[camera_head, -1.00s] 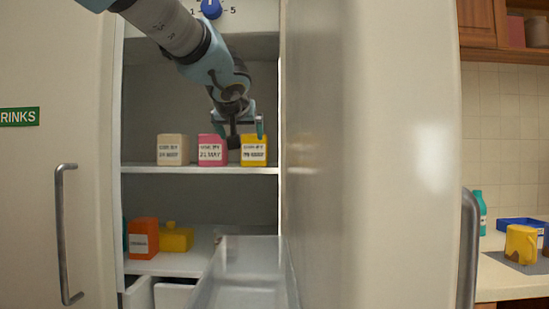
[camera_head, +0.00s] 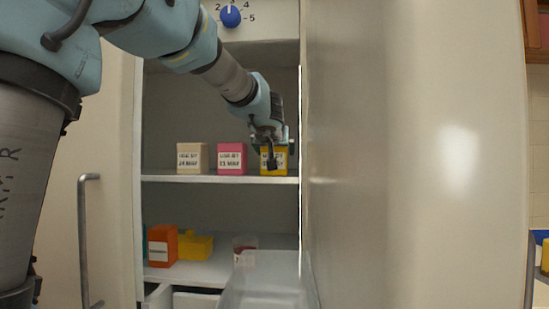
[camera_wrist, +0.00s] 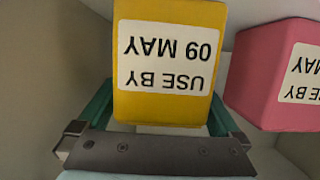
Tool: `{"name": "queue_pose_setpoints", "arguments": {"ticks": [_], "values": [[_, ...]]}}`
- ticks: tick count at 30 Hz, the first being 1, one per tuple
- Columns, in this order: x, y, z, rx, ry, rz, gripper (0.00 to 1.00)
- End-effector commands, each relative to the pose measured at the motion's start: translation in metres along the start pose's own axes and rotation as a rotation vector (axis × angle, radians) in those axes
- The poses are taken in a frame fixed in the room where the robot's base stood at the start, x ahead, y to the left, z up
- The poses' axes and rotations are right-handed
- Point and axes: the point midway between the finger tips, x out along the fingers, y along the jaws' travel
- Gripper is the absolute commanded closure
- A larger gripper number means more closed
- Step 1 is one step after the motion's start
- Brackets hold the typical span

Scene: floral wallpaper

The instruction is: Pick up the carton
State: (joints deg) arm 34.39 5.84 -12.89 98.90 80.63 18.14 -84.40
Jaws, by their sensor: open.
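A yellow carton (camera_head: 281,168) stands at the right end of the upper fridge shelf, partly hidden by my gripper (camera_head: 271,152). In the wrist view the yellow carton (camera_wrist: 165,95) shows a white label reading "USE BY 09 MAY", upside down. My gripper (camera_wrist: 160,112) is open, with one green finger on each side of this carton. I cannot tell whether either finger touches it. A pink carton (camera_head: 232,160), labelled "USE BY 21 MAY", stands to its left, and a cream carton (camera_head: 192,159), seemingly 24 May, is farther left. The pink carton (camera_wrist: 275,75) is at right in the wrist view.
The open fridge door (camera_head: 420,150) stands close on the right. The lower shelf (camera_head: 200,272) holds an orange carton (camera_head: 163,249), a yellow container (camera_head: 198,246) and a small cup (camera_head: 244,243). A clear drawer (camera_head: 265,285) sticks out below.

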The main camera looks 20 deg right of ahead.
Motion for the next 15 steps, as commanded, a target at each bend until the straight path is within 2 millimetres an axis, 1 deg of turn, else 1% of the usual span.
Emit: {"name": "queue_pose_setpoints", "arguments": {"ticks": [3,9,11,15], "values": [[0.0071,0.0000,0.0001,0.000,-0.001,0.000,0.00],[0.0075,-0.0001,0.0004,0.000,0.000,0.000,0.00],[0.0074,-0.0001,0.0004,-0.001,0.000,0.000,0.06],[0.0073,-0.0002,0.0004,-0.001,0.000,0.000,0.21]]}}
